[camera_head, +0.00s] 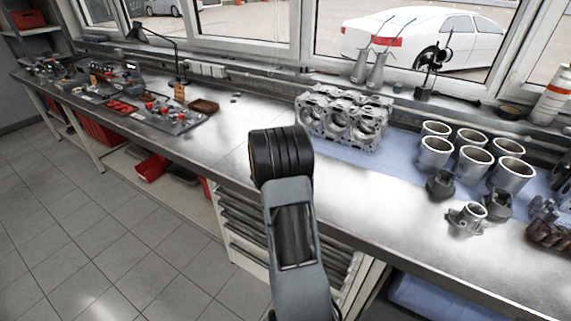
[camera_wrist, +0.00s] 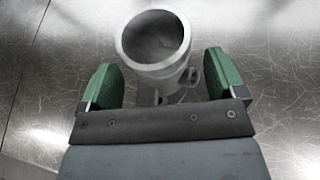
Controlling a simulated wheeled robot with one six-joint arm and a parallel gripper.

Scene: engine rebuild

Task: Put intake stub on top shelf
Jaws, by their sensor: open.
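In the wrist view, a grey metal stub (camera_wrist: 152,42) with a round open mouth and a small lug on its right stands between the green finger pads. My gripper (camera_wrist: 163,78) is open around it, with gaps visible on both sides; its lower part is hidden by the gripper body. In the head view my arm stands in front of the bench and my gripper is hidden. A similar grey flanged piece (camera_head: 467,218) sits on the bench at the right; I cannot tell if it is the same one. A shelf (camera_head: 38,33) shows at the far left.
The metal bench (camera_head: 235,128) runs under the windows. An engine block (camera_head: 343,118), several cylinder liners (camera_head: 434,152) and dark parts (camera_head: 440,184) stand right of my arm. A red-knobbed tray (camera_head: 172,120) lies to the left. The tiled floor (camera_head: 100,235) is clear.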

